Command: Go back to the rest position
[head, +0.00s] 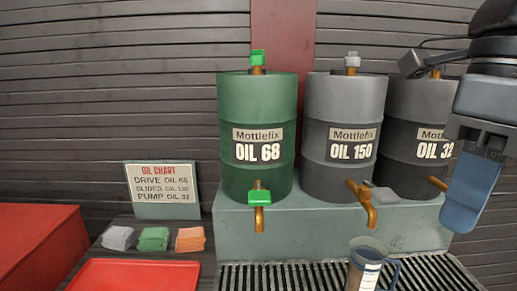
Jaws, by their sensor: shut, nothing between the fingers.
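My gripper (461,212) hangs at the right edge of the head view, pointing down, its blue fingers together and empty. It is in front of the dark drum marked OIL 32 (413,148) and hides part of that drum and its label. A jug with a handle (364,268) and a pale label stands on the slatted grate (300,277) below the OIL 150 tap, cut off by the bottom edge. My gripper is apart from the jug, above and to its right.
A green OIL 68 drum (257,110) and a grey OIL 150 drum (344,105) stand on a grey-green stand (290,230). An oil chart (162,188), folded cloths (153,239) and a red tray (135,277) are at left. A red box (40,240) is far left.

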